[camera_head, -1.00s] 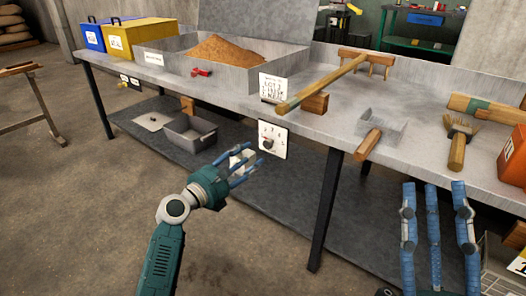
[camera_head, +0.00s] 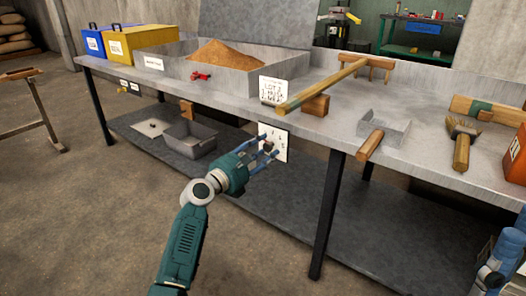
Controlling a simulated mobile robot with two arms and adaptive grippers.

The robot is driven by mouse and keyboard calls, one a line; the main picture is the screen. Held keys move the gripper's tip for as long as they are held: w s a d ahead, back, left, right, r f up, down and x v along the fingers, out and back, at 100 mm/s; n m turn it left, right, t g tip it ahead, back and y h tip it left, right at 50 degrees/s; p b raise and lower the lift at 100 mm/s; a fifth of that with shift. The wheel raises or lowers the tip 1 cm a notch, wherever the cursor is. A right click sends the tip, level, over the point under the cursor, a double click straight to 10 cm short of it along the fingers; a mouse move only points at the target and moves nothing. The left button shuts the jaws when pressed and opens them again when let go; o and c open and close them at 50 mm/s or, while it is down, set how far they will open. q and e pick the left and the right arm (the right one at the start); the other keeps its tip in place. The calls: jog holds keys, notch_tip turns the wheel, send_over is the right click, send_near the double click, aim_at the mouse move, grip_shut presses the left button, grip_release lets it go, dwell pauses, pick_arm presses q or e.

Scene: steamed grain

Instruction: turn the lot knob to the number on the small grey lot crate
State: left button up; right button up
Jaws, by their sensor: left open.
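The lot knob is on a white panel (camera_head: 282,153) with number marks on the bench's front, below the edge. My left gripper (camera_head: 267,144) is open, its blue fingers reaching up to the panel around the knob. The fingers largely hide the knob, so its setting and any contact are unclear. A small grey crate (camera_head: 396,127) stands on the bench top, right of the middle; I can read no number on it. Blue parts of my right arm or gripper (camera_head: 514,250) show at the right edge, cut off by the frame.
A lot card (camera_head: 273,89) stands above the panel, beside a wooden rake (camera_head: 325,83). A large grain tray (camera_head: 170,67), yellow box (camera_head: 142,38) and blue box (camera_head: 92,40) are to the left. A grey bin (camera_head: 187,141) is on the lower shelf. A brush (camera_head: 462,150) lies right.

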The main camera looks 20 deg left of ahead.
pick_arm(q)
grip_shut()
